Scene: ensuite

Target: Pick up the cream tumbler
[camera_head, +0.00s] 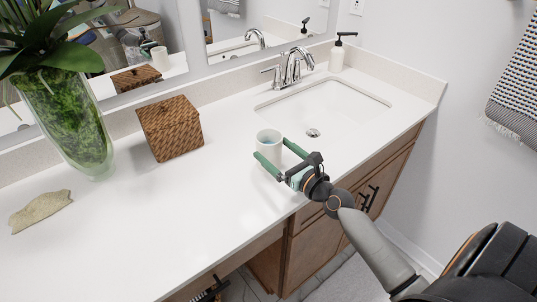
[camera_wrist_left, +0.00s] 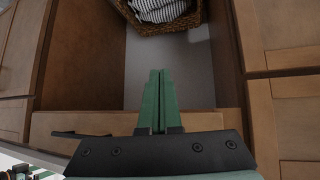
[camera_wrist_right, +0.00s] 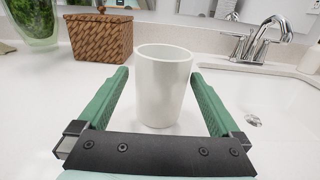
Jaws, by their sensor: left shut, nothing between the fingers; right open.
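The cream tumbler (camera_head: 269,145) stands upright on the white counter, just left of the sink. In the right wrist view the tumbler (camera_wrist_right: 162,86) is between the two green fingers, with a gap on each side. My right gripper (camera_head: 274,153) is open around it; the right wrist view also shows the gripper (camera_wrist_right: 160,95). My left gripper (camera_wrist_left: 159,75) is shut and empty, seen in the left wrist view in front of the wooden cabinet below the counter.
A sink (camera_head: 325,112) with a chrome faucet (camera_head: 291,68) lies right of the tumbler, with a soap dispenser (camera_head: 337,56) behind. A woven box (camera_head: 170,128), a glass vase with a plant (camera_head: 75,125) and a driftwood-like piece (camera_head: 40,210) stand left. The front counter is clear.

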